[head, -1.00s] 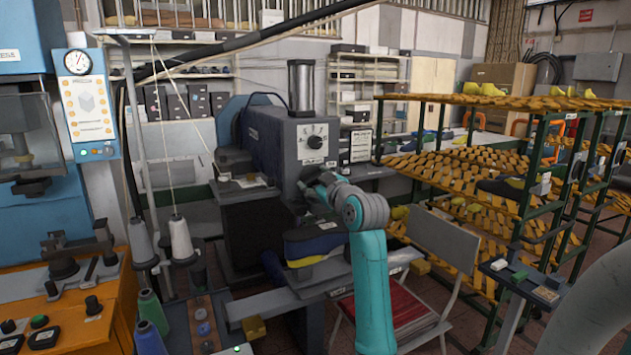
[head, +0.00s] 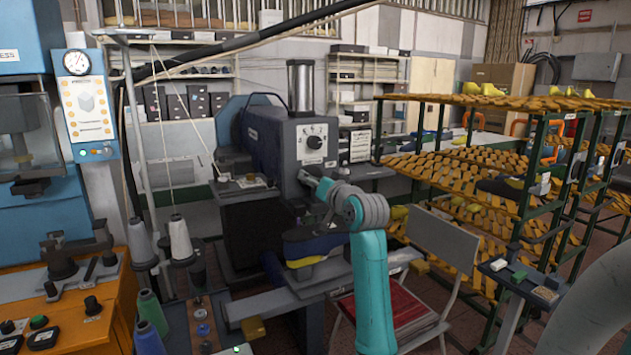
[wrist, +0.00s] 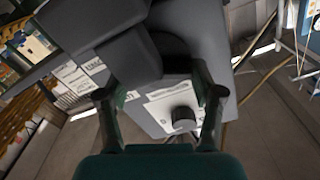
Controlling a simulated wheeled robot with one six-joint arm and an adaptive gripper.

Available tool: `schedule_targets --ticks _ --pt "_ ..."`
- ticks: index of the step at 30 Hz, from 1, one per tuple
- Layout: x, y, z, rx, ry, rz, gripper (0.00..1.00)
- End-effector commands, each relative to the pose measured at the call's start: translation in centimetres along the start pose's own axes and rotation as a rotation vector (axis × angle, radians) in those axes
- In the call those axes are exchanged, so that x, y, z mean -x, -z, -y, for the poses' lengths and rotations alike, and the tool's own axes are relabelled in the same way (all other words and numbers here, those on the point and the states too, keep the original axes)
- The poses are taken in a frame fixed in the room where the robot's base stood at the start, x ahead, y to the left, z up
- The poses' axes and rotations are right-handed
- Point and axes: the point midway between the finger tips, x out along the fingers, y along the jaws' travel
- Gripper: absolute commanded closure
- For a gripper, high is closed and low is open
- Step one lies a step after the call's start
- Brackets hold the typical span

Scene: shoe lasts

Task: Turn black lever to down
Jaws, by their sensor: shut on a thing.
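The grey machine (head: 268,140) with a dial panel stands in the middle of the head view. My gripper (head: 306,182) is against the front of this machine, below the dial (head: 315,142). In the wrist view my gripper (wrist: 160,100) has its two fingers apart, one on each side of a dark part that I take to be the black lever (wrist: 148,62). The fingers are stopped on it. Its shape and angle are hard to tell against the dark machine. A round dark knob (wrist: 183,117) shows on the pale panel beyond, near the right finger.
A grey chair (head: 452,245) and racks of yellow shoe lasts (head: 455,170) stand to the right. Thread cones (head: 180,240) and an orange bench (head: 85,315) are to the left.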

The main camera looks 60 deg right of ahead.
Motion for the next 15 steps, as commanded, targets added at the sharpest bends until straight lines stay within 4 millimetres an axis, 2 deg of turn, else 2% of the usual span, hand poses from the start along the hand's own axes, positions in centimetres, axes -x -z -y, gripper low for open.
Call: schedule_targets --ticks 7,15 --pt "-0.02 -0.09 -0.05 -0.139 0.000 0.002 0.68" --pt "-0.02 -0.10 -0.07 -0.208 0.000 0.002 0.68"
